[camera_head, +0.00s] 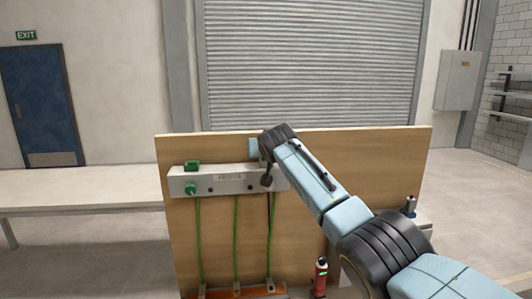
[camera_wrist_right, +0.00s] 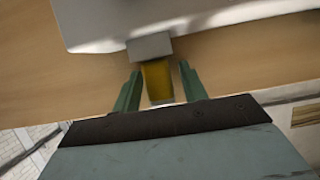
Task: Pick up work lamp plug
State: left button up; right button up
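In the right wrist view a yellow plug-like piece (camera_wrist_right: 157,82) with a grey block (camera_wrist_right: 150,46) at its far end sits against a white housing (camera_wrist_right: 190,18). I cannot tell for certain that it is the work lamp plug. My right gripper (camera_wrist_right: 160,80) is open, its two green fingers on either side of the yellow piece, with a visible gap at least on the right. In the head view my right arm reaches to the right end of the white socket strip (camera_head: 225,180), and its fingertips are hidden or too small to tell. My left gripper is not in view.
The strip is on an upright wooden board (camera_head: 370,160). A green plug (camera_head: 191,188) and a green block (camera_head: 192,166) are at its left end. Several cords hang to a reddish-brown base (camera_head: 240,292). A red canister (camera_head: 320,275) stands low. A pale table (camera_head: 80,190) is left.

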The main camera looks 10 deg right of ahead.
grip_shut()
jog(key=shift+r, duration=0.15)
notch_tip(320, 180, up, 10)
jog(key=shift+f, duration=0.1)
dwell(0.3)
